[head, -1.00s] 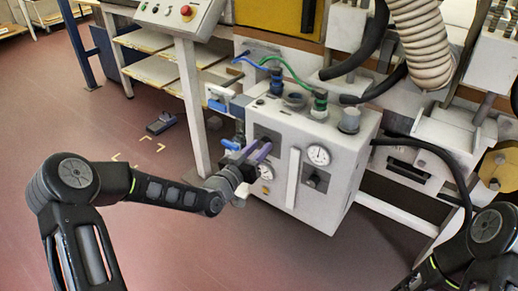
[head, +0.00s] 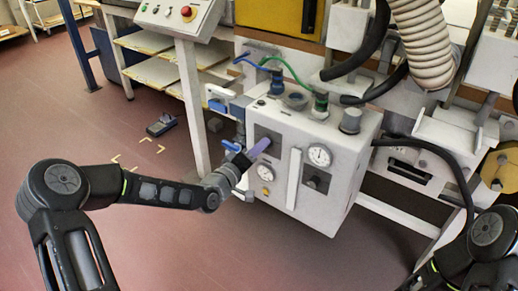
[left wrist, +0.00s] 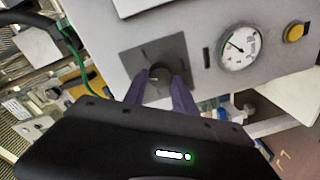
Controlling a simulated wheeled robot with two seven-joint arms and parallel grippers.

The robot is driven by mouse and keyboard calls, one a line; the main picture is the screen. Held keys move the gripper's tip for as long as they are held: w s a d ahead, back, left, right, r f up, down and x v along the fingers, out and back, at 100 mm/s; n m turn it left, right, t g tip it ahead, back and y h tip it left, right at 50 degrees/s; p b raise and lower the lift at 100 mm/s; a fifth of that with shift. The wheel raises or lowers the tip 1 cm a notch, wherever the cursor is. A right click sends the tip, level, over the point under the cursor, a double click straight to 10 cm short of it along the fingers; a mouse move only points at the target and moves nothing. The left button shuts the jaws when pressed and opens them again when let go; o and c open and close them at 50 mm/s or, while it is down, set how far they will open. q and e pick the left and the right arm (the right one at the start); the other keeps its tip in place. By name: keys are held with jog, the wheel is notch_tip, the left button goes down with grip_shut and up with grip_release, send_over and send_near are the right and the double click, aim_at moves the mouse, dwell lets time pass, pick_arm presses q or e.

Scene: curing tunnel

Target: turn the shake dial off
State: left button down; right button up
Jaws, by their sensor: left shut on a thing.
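The shake dial (left wrist: 158,74) is a small dark round knob on a dark grey square plate (left wrist: 180,50) on the front of the white box (head: 290,215). In the left wrist view it sits between the tips of my left gripper (left wrist: 167,86), whose purple fingers are shut on it. In the head view my left gripper (head: 250,155) reaches the dark plate at the box's upper left front and hides the knob. Faint marks show on the plate, but I cannot read the dial's setting. My right gripper is out of the head view; only part of that arm shows.
A round gauge (left wrist: 239,48) and a yellow button (left wrist: 294,32) are beside the plate. Another gauge (head: 319,155) is further right on the box. A blue-handled valve (head: 232,146) is close to my left gripper. Hoses run above the box. The floor at left is mostly clear.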

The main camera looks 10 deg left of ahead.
pick_arm(q)
jog(key=n, duration=1.1)
jog(key=n+h+b, duration=0.1)
jog(key=n, duration=0.4)
jog(key=shift+a+f+n, duration=0.15)
jog(key=shift+f+n, duration=0.1)
jog(key=shift+n, duration=0.15)
jog(key=c, duration=1)
grip_release()
jog(key=v, duration=0.7)
jog(key=shift+s+a+r, duration=0.1)
jog(key=shift+s+a, duration=0.1)
jog(key=shift+s, duration=0.15)
